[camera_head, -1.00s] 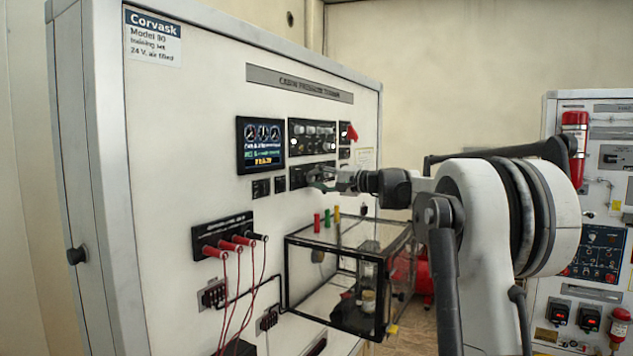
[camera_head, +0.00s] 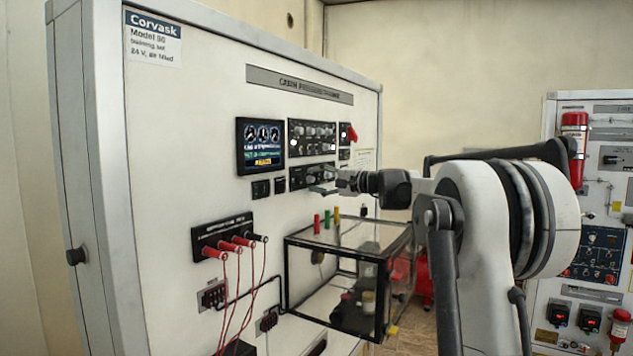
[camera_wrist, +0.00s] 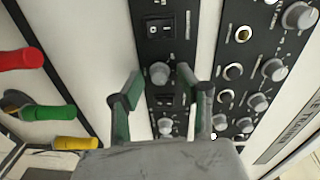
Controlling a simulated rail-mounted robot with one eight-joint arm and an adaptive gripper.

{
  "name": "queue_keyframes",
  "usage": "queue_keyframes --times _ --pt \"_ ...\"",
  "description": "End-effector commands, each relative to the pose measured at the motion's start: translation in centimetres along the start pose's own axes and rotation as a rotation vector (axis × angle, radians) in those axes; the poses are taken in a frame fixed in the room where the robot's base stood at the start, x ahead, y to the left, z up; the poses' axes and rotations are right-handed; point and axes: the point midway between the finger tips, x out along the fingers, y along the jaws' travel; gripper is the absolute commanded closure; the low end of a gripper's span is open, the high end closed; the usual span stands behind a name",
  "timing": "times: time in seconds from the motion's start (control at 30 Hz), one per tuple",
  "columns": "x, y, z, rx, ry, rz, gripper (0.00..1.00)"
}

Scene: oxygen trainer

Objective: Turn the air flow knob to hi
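The black control strip (camera_wrist: 152,55) carries a rocker switch and grey knobs; its labels are too small to read, so I cannot tell which is the air flow knob. My gripper (camera_wrist: 158,76) is open in the wrist view, with one green-padded finger on each side of the strip. A grey knob (camera_wrist: 160,73) shows between the fingertips; I cannot tell whether they touch it. A second grey knob (camera_wrist: 165,126) is nearer the palm, between the fingers. In the head view my gripper (camera_head: 322,182) is at the lower black panel (camera_head: 299,178), partly covering it.
A display (camera_head: 260,145) and an upper knob panel (camera_head: 312,137) are beside and above the gripper. Red, green and yellow pegs (camera_wrist: 55,112) stick out at left in the wrist view. A glass box (camera_head: 345,240) juts out below. Plugged cables (camera_head: 228,290) hang lower left.

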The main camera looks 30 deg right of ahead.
Motion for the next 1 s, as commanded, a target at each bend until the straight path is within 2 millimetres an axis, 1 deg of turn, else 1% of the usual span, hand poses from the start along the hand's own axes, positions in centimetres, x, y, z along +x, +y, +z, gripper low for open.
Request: queue_keyframes --times 0.23,0.37,0.47,0.7,0.8,0.9,1.0 --pt "-0.2 0.0 0.0 0.000 0.000 0.000 0.65" --pt "-1.3 0.0 0.0 0.000 0.000 0.000 0.65" --pt "-3.0 0.0 -0.1 0.000 0.003 0.001 0.65" --pt "-7.9 0.0 -0.1 0.000 0.003 0.001 0.65" --pt "-9.5 0.0 0.0 0.000 0.002 0.000 0.65" --pt "-10.8 0.0 -0.1 0.000 0.002 0.000 0.65" --pt "-11.6 0.0 0.0 0.000 0.001 0.000 0.65"
